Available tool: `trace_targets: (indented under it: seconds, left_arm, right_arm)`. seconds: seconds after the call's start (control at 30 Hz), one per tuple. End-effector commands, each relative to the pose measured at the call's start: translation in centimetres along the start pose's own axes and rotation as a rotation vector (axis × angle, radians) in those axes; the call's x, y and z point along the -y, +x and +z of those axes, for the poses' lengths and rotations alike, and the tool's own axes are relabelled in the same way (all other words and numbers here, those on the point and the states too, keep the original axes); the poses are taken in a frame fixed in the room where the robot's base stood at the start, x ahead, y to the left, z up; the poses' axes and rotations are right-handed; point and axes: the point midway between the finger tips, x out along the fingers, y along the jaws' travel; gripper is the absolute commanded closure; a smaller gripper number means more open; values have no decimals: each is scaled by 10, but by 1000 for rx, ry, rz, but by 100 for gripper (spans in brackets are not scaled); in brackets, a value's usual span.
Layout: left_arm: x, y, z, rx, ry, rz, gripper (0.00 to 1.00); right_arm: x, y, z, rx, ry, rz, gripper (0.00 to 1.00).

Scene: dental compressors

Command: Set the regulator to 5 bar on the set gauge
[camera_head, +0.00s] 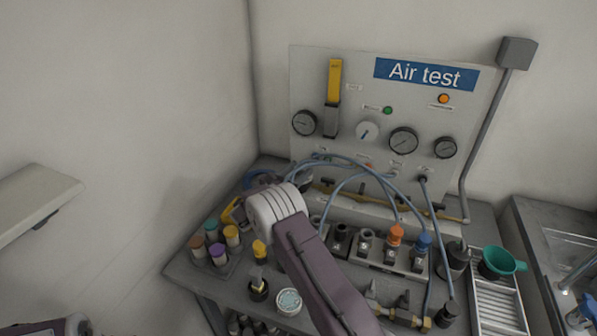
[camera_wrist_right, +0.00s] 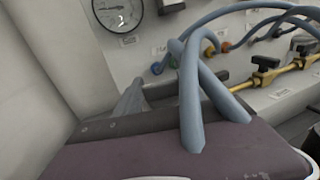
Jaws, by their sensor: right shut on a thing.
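The grey test panel (camera_head: 345,85) carries a white dial with a blue pointer (camera_head: 368,131), which may be the regulator knob. Round gauges stand beside it: left (camera_head: 304,122), middle (camera_head: 403,140) and right (camera_head: 445,147); I cannot tell which is the set gauge. One gauge also shows in the right wrist view (camera_wrist_right: 118,10), its reading too small to tell. My right gripper (camera_head: 301,181) is below the panel, left of and under the dial, among blue hoses (camera_head: 345,160). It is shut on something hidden. My left gripper is not in view.
Hoses cross over my right gripper in the wrist view (camera_wrist_right: 190,95). A brass pipe (camera_head: 440,213) runs below the panel. Colour-capped jars (camera_head: 232,237), fittings (camera_head: 395,236) and a green funnel (camera_head: 495,262) crowd the bench.

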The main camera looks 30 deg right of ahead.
Motion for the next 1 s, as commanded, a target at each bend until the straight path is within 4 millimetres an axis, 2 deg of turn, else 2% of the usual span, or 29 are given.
trace_targets:
  seconds: [0.33, 0.8, 0.83, 0.9, 1.0]
  left_arm:
    - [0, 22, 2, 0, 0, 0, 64]
    - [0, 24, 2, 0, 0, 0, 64]
    - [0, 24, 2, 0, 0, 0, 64]
    - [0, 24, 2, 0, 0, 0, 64]
    - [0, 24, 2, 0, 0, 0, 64]
  right_arm:
    - [-3, 1, 0, 10, 5, -212, 93]
    - [-2, 0, 3, 3, 2, -259, 93]
    - [-2, 0, 3, 3, 2, -259, 47]
    - [-2, 0, 2, 2, 2, -259, 31]
    - [-2, 0, 2, 2, 1, -259, 31]
